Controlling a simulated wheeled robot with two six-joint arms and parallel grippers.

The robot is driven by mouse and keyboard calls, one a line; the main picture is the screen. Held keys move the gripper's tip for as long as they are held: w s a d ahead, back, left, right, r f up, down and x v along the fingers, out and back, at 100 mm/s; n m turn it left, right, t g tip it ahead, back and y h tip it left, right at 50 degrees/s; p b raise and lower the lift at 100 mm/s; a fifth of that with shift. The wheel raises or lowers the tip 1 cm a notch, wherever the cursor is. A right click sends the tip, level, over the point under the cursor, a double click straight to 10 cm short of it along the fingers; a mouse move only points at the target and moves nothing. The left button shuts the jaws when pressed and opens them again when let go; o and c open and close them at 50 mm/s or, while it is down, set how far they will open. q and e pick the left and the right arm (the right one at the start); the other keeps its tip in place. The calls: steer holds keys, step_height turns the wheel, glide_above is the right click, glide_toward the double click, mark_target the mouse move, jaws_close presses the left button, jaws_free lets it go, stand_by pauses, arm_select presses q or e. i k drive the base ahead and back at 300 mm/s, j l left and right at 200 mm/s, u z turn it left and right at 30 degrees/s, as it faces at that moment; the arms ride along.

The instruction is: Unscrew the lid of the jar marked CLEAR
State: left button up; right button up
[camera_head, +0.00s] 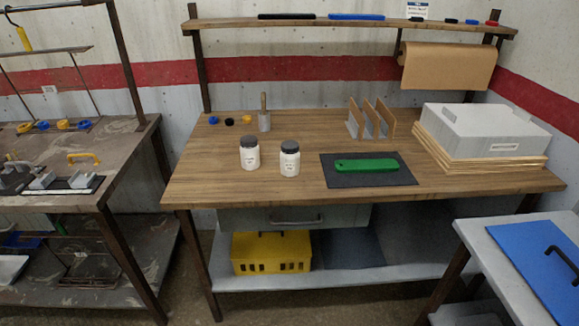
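Two white jars with dark lids stand upright side by side on the wooden workbench (225,185). One is the left jar (250,158) and the other is the right jar (289,163). Each has small print on its front, too small to read, so I cannot tell which is marked CLEAR. Both lids, the left lid (249,142) and the right lid (289,147), sit on their jars. Neither of my grippers is in view.
Right of the jars a green tool (365,165) lies on a dark mat (400,180). Behind stand a holder with a wooden handle (264,120), small coloured caps (229,121) and an upright divider rack (370,120). A grey box (480,130) sits far right. The front left bench is clear.

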mark_target(290, 163)
steer(key=i+l, duration=0.1)
steer(key=i, duration=0.5)
steer(key=i+l, duration=0.15)
steer(key=i, duration=0.45)
